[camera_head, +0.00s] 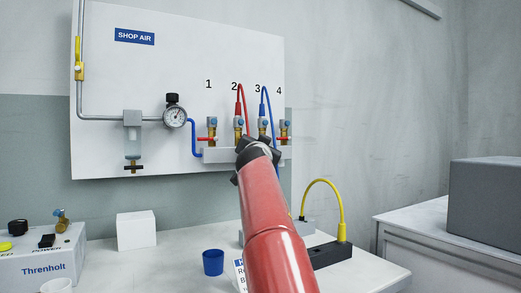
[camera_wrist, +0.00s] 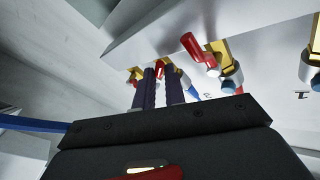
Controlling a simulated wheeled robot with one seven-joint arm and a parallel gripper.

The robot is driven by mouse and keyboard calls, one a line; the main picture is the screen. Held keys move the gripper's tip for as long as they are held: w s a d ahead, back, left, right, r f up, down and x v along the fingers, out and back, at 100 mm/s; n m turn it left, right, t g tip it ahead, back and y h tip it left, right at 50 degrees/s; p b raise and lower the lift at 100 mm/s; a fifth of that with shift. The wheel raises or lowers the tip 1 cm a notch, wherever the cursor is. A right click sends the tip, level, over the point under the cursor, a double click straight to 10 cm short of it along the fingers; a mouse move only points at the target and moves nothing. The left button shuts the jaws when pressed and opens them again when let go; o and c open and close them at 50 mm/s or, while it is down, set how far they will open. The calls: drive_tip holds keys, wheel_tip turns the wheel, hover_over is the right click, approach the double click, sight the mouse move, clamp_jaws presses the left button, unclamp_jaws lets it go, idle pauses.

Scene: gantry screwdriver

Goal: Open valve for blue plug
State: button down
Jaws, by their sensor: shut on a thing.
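In the head view, a row of numbered valves sits on a grey manifold (camera_head: 220,155) on the wall board. A blue hose (camera_head: 264,100) with the blue plug (camera_head: 263,122) rises from valve 3, and a red hose (camera_head: 243,100) rises from valve 2. My gripper (camera_head: 258,143) is at valve 3, and my red arm hides much of that valve. In the wrist view, the dark fingers of my gripper (camera_wrist: 160,85) are shut on a small red valve handle (camera_wrist: 160,69), apparently valve 3's. The handle's exact angle is hard to tell.
Neighbouring valve handles are close: valve 1's red handle (camera_head: 206,139) and valve 4's red handle (camera_head: 284,139). A pressure gauge (camera_head: 175,117) is on the board. Below are a white block (camera_head: 136,229), a blue cup (camera_head: 213,262) and a yellow cable (camera_head: 338,205).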

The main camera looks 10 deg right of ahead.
drive_tip(key=c, duration=1.5)
unclamp_jaws()
drive_tip(key=shift+s+a, duration=0.1)
drive_tip(key=shift+b+v, duration=1.4)
drive_tip(key=shift+v, duration=2.4)
